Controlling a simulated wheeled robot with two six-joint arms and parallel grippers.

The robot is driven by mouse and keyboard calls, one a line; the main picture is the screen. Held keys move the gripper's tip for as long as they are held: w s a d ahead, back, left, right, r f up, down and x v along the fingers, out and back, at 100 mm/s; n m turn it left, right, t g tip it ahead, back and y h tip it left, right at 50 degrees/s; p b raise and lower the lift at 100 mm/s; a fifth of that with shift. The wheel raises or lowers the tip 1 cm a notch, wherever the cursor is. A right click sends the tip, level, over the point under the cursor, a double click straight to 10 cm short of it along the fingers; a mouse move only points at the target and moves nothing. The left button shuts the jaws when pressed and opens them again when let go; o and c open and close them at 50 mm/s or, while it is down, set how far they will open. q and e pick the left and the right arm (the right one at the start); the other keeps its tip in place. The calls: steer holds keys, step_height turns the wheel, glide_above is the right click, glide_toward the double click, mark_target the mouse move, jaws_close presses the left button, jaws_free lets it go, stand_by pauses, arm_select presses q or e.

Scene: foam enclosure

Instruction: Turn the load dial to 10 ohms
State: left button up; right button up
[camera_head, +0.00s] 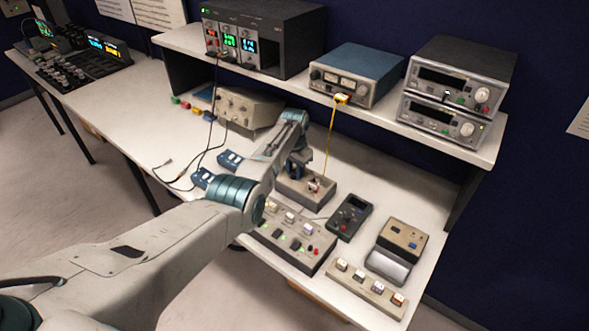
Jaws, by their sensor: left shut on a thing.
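My left arm reaches in from the lower left across the bench. Its gripper (301,178) points down at a small beige box (322,197) in the middle of the bench. The gripper is shut on the load dial on top of this box. The dial itself is mostly hidden behind the fingers, so its pointer and the ohm marks cannot be read. A bit of red and white shows on the box top beside the fingers. My right gripper is not in view.
A strip of switches (365,290) and a beige unit (402,239) are farther right. Instruments, including a blue one (357,72), stand on the shelf above.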

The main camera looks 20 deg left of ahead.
arm_select(q)
steer(key=m, duration=0.4)
steer(key=shift+r+m, duration=0.15)
steer(key=shift+m, duration=0.15)
steer(key=shift+w+m+p, duration=0.1)
steer(key=shift+m+p, duration=0.25)
steer(key=shift+m, duration=1.45)
steer(key=o, duration=1)
steer(key=shift+r, duration=0.6)
step_height(320, 180, up, 10)
steer(key=shift+f+b, duration=0.2)
steer(key=shift+b, duration=1)
